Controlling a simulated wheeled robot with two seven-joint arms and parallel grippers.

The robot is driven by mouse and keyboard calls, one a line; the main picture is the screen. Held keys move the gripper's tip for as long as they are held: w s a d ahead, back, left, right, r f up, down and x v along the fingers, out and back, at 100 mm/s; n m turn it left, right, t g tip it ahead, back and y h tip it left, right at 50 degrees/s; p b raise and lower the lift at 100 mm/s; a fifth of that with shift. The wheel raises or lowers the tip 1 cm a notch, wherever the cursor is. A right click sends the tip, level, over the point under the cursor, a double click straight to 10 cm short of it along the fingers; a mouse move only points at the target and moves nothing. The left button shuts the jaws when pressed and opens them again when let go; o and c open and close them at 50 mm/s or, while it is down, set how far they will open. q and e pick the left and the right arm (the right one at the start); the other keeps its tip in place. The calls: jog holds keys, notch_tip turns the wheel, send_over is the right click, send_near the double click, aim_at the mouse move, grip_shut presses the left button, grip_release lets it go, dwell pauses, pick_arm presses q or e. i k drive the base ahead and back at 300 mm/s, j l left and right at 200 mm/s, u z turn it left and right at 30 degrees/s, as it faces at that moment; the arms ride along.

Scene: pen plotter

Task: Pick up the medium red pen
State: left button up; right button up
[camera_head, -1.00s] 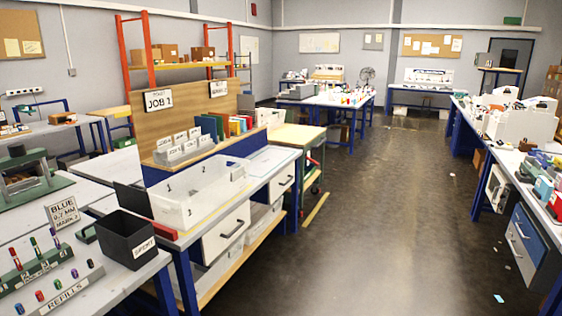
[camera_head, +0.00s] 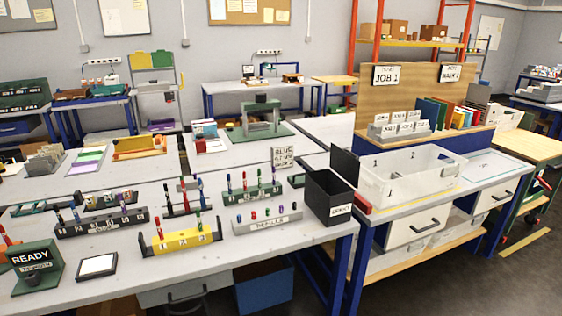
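Several pens stand upright in small racks on the grey bench to the left. A yellow rack (camera_head: 182,240) at the front holds a few pens; its letters are too small to read surely. Behind it is a dark rack with a red pen (camera_head: 186,200). A longer black rack (camera_head: 100,227) stands to the left, and a green rack (camera_head: 252,194) to the right, both with coloured pens. I cannot tell which red pen is the medium one. Neither of my grippers is in view.
A refills rack (camera_head: 268,223), a black bin (camera_head: 329,197) and a white divided tray (camera_head: 408,178) stand to the right. A green READY stand (camera_head: 37,266) and a small white-topped pad (camera_head: 97,265) are at the front left. The bench's front strip is partly clear.

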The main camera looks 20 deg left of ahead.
aim_at(160, 232)
jog(key=i+l+u, duration=0.2)
jog(key=l+u, duration=0.25)
jog(key=i+l+u, duration=0.15)
jog(key=l+u, duration=1.15)
jog(key=l, duration=0.7)
jog(key=k+l+u, duration=0.1)
jog(key=l, duration=0.4)
jog(key=k+l, duration=0.1)
jog(key=l, duration=0.85)
jog(key=k+l+u, duration=0.1)
jog(key=l, duration=0.4)
jog(key=i+j+u, duration=0.35)
jog(key=i, duration=0.25)
jog(key=i+j+u, duration=0.3)
jog(key=i, duration=0.3)
jog(key=i+u, duration=0.35)
jog(key=i, duration=0.25)
